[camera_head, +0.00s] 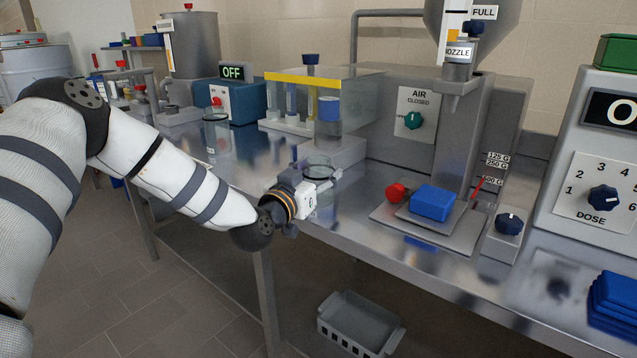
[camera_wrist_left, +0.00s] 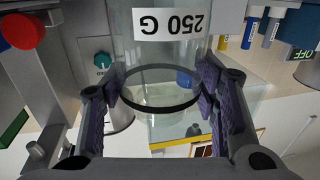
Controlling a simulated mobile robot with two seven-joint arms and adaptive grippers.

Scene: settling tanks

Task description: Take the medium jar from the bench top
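The medium jar (camera_wrist_left: 160,60) is clear glass with a dark rim and a white label reading 250 G, upside down in the left wrist view. In the head view its clear rim (camera_head: 317,161) shows just behind my left gripper (camera_head: 324,180), over the front part of the bench top (camera_head: 357,205). In the left wrist view the purple pads of my left gripper (camera_wrist_left: 160,95) lie against both sides of the jar near its rim. The jar looks upright and empty. Its base is hidden, so I cannot tell whether it touches the bench. My right gripper is not in view.
A clear tank with a yellow edge (camera_head: 325,76) stands behind the jar. Another glass jar (camera_head: 216,130) is farther left. A grey crate (camera_head: 360,324) lies below the bench.

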